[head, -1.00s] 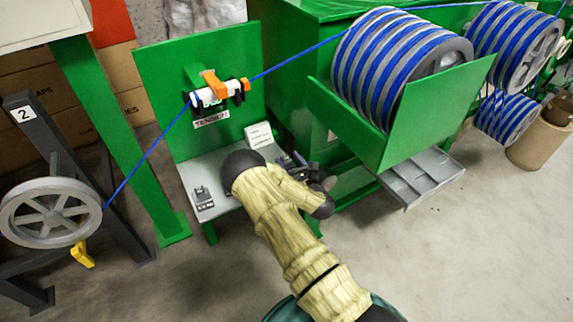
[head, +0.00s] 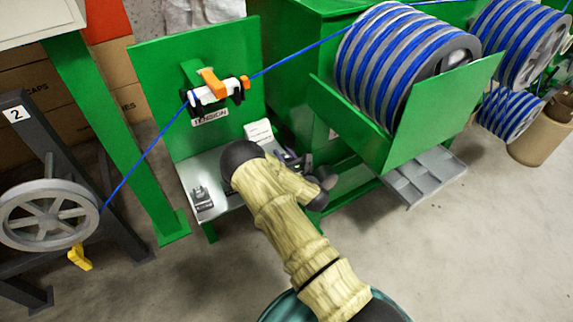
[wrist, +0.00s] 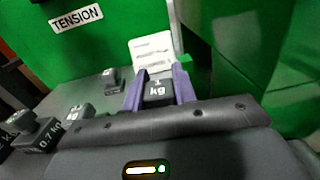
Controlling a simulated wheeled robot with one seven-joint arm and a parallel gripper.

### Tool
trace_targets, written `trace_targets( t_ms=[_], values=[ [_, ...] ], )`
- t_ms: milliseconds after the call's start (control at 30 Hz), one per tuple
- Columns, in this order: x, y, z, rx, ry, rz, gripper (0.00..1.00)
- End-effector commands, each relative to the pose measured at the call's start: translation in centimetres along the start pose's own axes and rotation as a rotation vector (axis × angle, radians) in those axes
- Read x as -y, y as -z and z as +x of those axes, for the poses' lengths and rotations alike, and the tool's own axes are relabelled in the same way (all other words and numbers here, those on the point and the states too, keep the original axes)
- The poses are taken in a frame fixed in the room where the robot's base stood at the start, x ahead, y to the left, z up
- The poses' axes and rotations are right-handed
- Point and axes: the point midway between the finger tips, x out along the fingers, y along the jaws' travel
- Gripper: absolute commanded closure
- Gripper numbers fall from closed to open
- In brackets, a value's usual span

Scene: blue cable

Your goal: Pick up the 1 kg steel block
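The 1 kg steel block (wrist: 158,99), dark with a white "1 kg" label, is on the grey shelf in front of a white card in the wrist view. My gripper (wrist: 160,80) has its two purple fingers on either side of the block, one left and one right. The block nearly fills the space between them, but I cannot make out whether the fingers press on it. Its lower part is hidden behind my gripper's body. In the head view my gripper (head: 290,163) is over the shelf's right part, and my arm hides the block.
Other dark weights stand left on the shelf (wrist: 95,98), including a 0.7 kg one (wrist: 40,138) and a small one (wrist: 112,81). A white card (wrist: 152,50) stands behind the block. Green panels rise behind and to the right. A blue cable (head: 150,150) runs above through the tension device (head: 218,92).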

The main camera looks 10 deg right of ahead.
Motion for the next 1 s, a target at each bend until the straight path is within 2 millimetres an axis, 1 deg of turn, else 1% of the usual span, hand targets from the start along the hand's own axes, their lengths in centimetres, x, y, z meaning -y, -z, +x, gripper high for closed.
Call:
trace_targets(
  t_ms=[33, 67, 433, 567, 667, 767, 1000],
  values=[
    [0.0, 0.0, 0.0, 0.001, 0.000, 0.000, 0.96],
    [0.0, 0.0, 0.0, 0.001, 0.000, 0.000, 1.00],
    [-0.1, -0.3, 0.1, 0.007, -0.002, -0.002, 1.00],
    [0.0, -0.9, 0.1, 0.007, -0.001, -0.003, 1.00],
    [0.0, -1.9, 0.1, 0.007, -0.001, -0.002, 1.00],
    [0.0, -3.4, 0.1, 0.008, -0.001, -0.003, 1.00],
    [0.0, -7.6, 0.1, 0.008, -0.001, -0.002, 1.00]
  ],
)
